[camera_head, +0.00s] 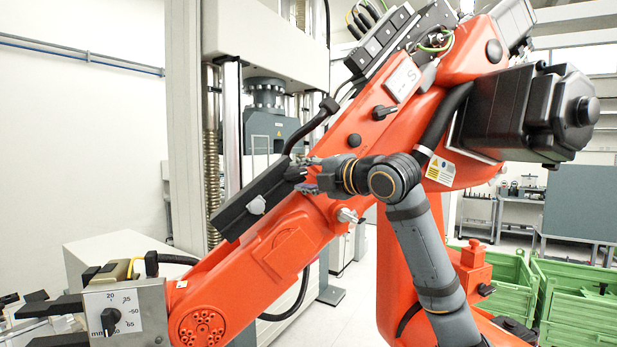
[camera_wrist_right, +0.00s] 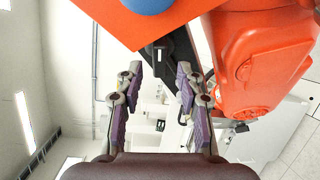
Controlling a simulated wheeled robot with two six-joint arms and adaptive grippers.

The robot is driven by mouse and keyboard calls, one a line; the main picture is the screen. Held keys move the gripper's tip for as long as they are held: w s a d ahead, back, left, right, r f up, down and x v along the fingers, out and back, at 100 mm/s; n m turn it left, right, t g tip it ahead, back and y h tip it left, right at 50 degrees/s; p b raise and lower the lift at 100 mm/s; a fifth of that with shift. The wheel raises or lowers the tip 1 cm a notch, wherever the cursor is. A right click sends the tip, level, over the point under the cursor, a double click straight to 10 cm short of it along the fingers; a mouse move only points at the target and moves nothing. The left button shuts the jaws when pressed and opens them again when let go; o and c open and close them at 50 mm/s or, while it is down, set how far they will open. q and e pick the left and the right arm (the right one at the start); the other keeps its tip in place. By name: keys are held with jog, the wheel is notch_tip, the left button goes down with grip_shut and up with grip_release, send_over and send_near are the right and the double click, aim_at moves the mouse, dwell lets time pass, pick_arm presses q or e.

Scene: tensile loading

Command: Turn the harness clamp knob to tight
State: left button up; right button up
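A black knob with a raised grip (camera_head: 384,112) sits on the upper part of the orange robot arm (camera_head: 290,240). I cannot tell for sure whether this is the harness clamp knob or how tight it is. My right gripper (camera_head: 306,174) is in front of the orange arm, below and left of that knob and apart from it. In the right wrist view my right gripper (camera_wrist_right: 159,80) is open, its purple-padded fingers apart with nothing held. A dark part with a light mark (camera_wrist_right: 160,53) shows beyond the fingertips. My left gripper is not in view.
A black cable (camera_head: 313,127) runs along the orange arm. A silver wing knob (camera_head: 347,215) and a grey knob (camera_head: 257,205) sit lower on it. A dial box (camera_head: 125,318) stands at lower left. Green crates (camera_head: 577,300) are at right. The testing frame (camera_head: 186,130) rises behind.

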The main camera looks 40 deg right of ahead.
jog(key=s, duration=0.2)
jog(key=shift+s+d+r, duration=0.1)
jog(key=shift+s+d, duration=0.15)
jog(key=shift+s, duration=0.15)
jog(key=shift+s+a, duration=0.2)
jog(key=shift+s, duration=0.2)
jog(key=shift+d, duration=0.1)
